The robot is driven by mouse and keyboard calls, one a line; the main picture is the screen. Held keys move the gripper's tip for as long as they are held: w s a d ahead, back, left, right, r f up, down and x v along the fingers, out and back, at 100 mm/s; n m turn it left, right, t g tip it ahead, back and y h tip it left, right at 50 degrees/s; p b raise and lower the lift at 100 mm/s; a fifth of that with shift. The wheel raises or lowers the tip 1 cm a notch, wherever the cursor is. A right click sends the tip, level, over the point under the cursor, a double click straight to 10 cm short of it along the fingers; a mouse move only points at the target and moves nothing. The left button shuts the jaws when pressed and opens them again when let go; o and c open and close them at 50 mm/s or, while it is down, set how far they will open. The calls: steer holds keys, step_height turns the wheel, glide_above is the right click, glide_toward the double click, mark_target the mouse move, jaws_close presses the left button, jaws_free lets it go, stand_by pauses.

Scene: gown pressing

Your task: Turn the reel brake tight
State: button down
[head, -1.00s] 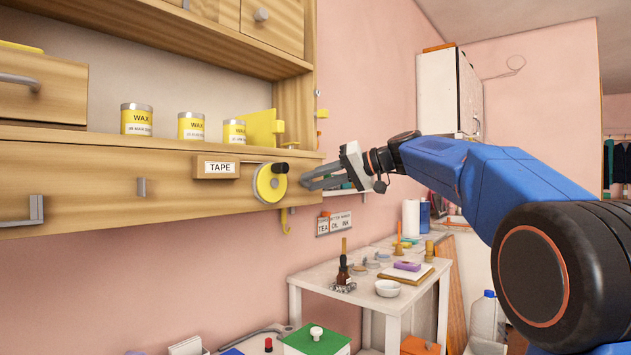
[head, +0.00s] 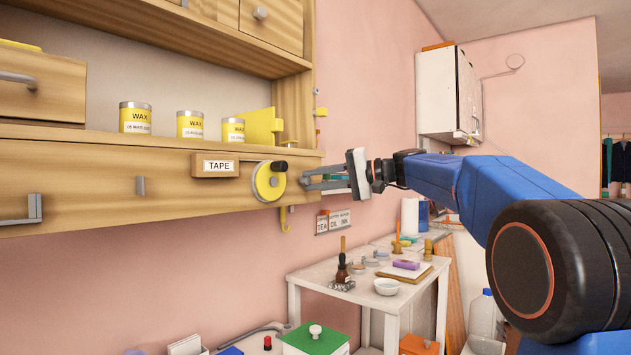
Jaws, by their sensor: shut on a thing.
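The yellow tape reel (head: 263,184) is mounted on the wooden front under the shelf, beside the TAPE label (head: 217,166). A black knob (head: 281,166) sticks out near its upper right edge. My gripper (head: 304,182) reaches in from the right, its fingertips at the right side of the reel. It is shut on the reel brake, which is small and mostly hidden at the fingertips. The gripper body stands nearly upright in the picture, with the fingers pointing left.
Several yellow WAX tins (head: 135,117) stand on the shelf above. A yellow hook (head: 285,220) hangs below the reel. A white side table (head: 330,277) with a bowl and bottle stands lower right. A white wall cabinet (head: 448,92) hangs behind the arm.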

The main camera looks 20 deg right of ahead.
steer(key=c, duration=1.5)
jaws_free()
steer(key=v, duration=1.7)
steer(key=shift+s+d, duration=0.1)
steer(key=shift+d, duration=0.1)
